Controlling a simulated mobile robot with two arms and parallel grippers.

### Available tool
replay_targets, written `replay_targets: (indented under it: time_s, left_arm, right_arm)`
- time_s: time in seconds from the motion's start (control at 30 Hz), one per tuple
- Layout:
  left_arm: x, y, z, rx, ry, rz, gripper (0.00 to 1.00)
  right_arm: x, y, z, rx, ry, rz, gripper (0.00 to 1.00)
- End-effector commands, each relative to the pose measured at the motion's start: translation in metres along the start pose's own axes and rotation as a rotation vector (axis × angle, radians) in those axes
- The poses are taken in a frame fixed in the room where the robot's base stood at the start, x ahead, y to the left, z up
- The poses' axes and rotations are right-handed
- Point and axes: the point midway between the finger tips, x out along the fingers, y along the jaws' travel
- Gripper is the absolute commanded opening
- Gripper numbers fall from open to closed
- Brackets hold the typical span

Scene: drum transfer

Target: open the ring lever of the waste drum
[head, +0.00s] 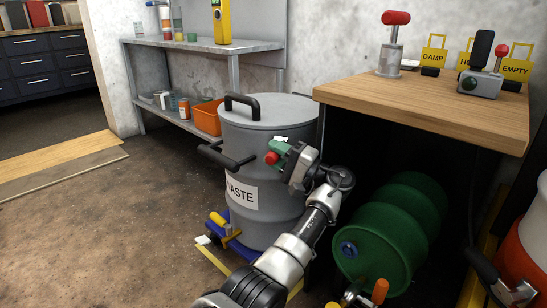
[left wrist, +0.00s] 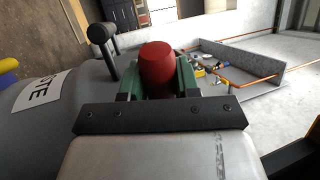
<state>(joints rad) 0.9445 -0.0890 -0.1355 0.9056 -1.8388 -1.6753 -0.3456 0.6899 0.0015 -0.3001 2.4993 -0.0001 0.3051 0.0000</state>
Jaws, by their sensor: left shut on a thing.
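The red end of the ring lever (head: 271,158) shows at the drum's upper side. My left gripper (head: 276,152), with green fingers, is shut on this red end. The left wrist view also shows the red end (left wrist: 158,65) between the green fingers. The rest of the lever is hidden behind the gripper.
A wooden bench (head: 430,95) with tools stands at the right, and a green drum (head: 390,235) lies below it. A metal shelf (head: 205,45) holding an orange bin (head: 207,117) stands behind the waste drum. The floor at the left is mostly clear.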

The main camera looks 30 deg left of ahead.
Motion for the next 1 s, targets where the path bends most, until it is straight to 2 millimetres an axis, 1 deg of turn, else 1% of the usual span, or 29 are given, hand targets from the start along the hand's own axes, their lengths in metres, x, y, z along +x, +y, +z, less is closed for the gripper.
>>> replay_targets:
  time_s: [0.5, 0.53, 0.67, 1.0]
  left_arm:
    - [-0.0009, 0.0003, -0.0006, 0.006, -0.015, 0.001, 0.0]
    - [-0.0009, 0.0003, -0.0006, 0.006, -0.015, 0.001, 0.36]
    - [-0.0008, 0.0002, -0.0005, 0.005, -0.015, 0.001, 0.56]
    - [0.0, -0.0003, -0.0002, 0.003, -0.008, 0.0, 0.57]
  right_arm:
    - [0.0012, -0.0006, -0.0019, 0.0, 0.007, -0.003, 0.43]
    - [0.0012, -0.0006, -0.002, 0.0, 0.007, -0.003, 0.43]
    - [0.0012, -0.0006, -0.002, 0.0, 0.007, -0.003, 0.43]
    - [0.0019, 0.0004, -0.0004, 0.0, 0.004, 0.002, 0.43]
